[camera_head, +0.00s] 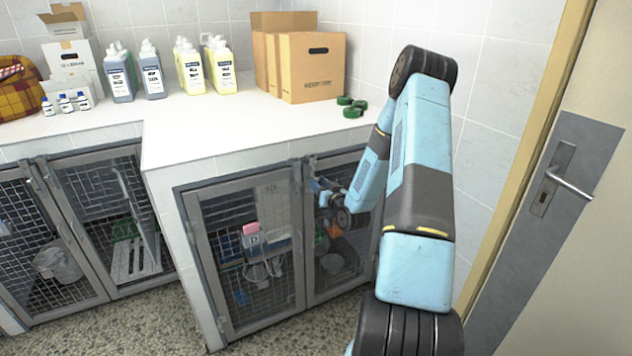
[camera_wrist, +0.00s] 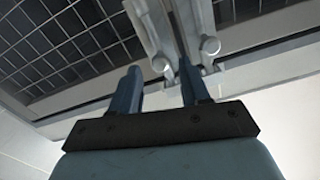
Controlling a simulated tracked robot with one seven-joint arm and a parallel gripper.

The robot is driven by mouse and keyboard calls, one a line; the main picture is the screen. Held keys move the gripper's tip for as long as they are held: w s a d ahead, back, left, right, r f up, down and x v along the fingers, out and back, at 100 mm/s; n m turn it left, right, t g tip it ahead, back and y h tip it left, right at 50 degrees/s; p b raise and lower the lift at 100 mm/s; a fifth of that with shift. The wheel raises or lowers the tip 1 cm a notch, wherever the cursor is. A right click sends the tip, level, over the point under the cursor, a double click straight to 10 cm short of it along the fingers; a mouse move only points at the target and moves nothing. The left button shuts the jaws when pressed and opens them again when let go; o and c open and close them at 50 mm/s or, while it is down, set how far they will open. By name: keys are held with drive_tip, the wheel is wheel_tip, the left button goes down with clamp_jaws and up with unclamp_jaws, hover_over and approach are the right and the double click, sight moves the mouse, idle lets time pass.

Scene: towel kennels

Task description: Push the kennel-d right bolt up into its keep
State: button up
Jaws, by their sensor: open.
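Two mesh kennel doors meet under the right part of the counter; the left door frame (camera_head: 198,225) has a pink-topped card (camera_head: 252,236) behind its mesh that seems to read D. My gripper (camera_head: 318,184) is at the top of the right door, close to the meeting frames. In the wrist view my gripper (camera_wrist: 160,72) is open, with one finger on each side of a grey bolt's round knob (camera_wrist: 160,64). A second bolt knob (camera_wrist: 210,46) lies just right of the right finger. I cannot tell whether a finger touches either bolt. The keep is not clear.
The white counter (camera_head: 240,135) overhangs the doors close above my gripper. Cardboard boxes (camera_head: 312,70), green round items (camera_head: 352,106) and several bottles (camera_head: 220,68) stand on it. Another kennel pair (camera_head: 60,220) is at left. A door with a handle (camera_head: 568,182) is at right.

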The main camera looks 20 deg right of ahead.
drive_tip(key=s, duration=0.8)
drive_tip(key=shift+s+d, duration=0.2)
drive_tip(key=shift+s, duration=0.2)
drive_tip(key=s+a+r+n+g+h, duration=0.15)
drive_tip(key=a+r+g, duration=0.25)
drive_tip(key=r, duration=0.6)
drive_tip(key=s+a+r+n+g+h, duration=0.1)
drive_tip(key=s+a+r+n+g, duration=0.25)
drive_tip(key=r, duration=0.75)
drive_tip(key=s+a+r+m+g, duration=0.1)
drive_tip(key=s+a+r, duration=0.3)
drive_tip(key=s, duration=0.5)
drive_tip(key=s+a+r+m+g+y, duration=0.1)
drive_tip(key=s+a+r, duration=0.3)
drive_tip(key=s, duration=0.5)
drive_tip(key=s+a+r+m+g+y, duration=0.1)
drive_tip(key=s+a+r+g, duration=0.2)
drive_tip(key=s, duration=0.6)
drive_tip(key=shift+s+a+r, duration=0.35)
drive_tip(key=shift+a+r, duration=0.05)
